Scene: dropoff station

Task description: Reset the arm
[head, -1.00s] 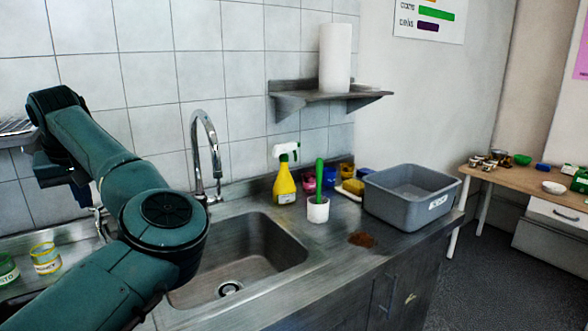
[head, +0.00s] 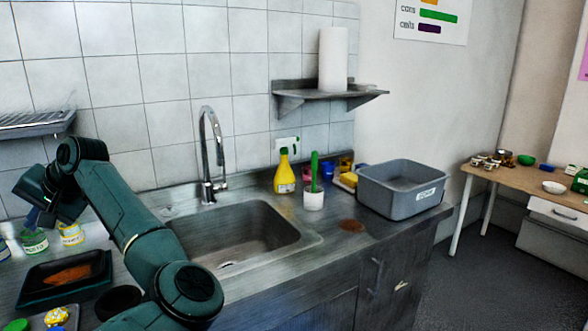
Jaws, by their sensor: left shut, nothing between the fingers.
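My left arm comes in from the lower left, its elbow low in the picture and its forearm rising up and to the left. My left gripper (head: 33,217) hangs from the wrist at the far left, above the counter. It is shut and empty, pointing down close to a jar with a green label (head: 34,242); I cannot tell whether it touches the jar. My right gripper is out of the picture.
A yellow-labelled jar (head: 70,233) and a black tray with brown contents (head: 98,268) are near the gripper. Right of the arm are the sink (head: 240,235), faucet (head: 207,150), yellow spray bottle (head: 284,175) and grey bin (head: 375,192). A wire rack (head: 40,122) hangs above the gripper.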

